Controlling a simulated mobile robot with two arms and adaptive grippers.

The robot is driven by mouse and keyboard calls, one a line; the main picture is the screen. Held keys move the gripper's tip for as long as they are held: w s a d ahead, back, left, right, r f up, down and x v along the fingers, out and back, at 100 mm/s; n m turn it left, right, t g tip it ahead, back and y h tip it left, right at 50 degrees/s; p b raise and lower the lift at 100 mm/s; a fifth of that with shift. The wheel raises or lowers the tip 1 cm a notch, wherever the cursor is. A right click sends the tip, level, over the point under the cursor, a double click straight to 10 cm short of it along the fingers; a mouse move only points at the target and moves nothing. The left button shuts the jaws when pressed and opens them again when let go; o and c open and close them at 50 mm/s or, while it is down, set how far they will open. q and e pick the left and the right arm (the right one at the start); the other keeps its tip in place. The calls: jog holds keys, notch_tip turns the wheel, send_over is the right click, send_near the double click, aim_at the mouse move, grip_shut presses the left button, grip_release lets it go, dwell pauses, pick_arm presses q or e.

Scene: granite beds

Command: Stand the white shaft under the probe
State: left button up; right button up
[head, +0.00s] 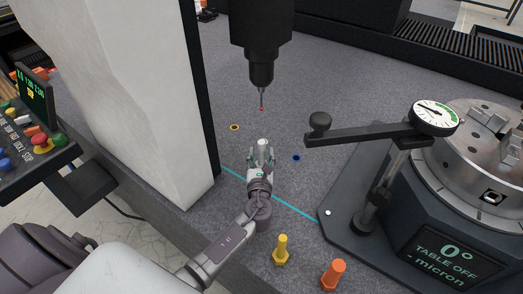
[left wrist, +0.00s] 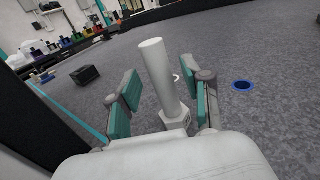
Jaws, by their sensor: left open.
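The white shaft (left wrist: 163,75) stands upright on the granite, on a hexagonal foot, between the jaws of my left gripper (left wrist: 160,92). The jaws are open, one finger on each side, with visible gaps to the shaft in the left wrist view. In the head view only the shaft's top (head: 263,143) shows above my left gripper (head: 261,157). The probe (head: 262,100), a thin stylus with a red tip, hangs from a black head beyond the gripper. A pale ring mark (left wrist: 177,78) lies behind the shaft, partly hidden by it. My right gripper is out of view.
A yellow shaft (head: 281,250) and an orange shaft (head: 333,274) stand nearer. A dial gauge (head: 434,117) on an arm and a rotary table are at right. A white column (head: 150,90) stands left.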

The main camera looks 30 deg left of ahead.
pick_arm(q)
jog(key=v, duration=1)
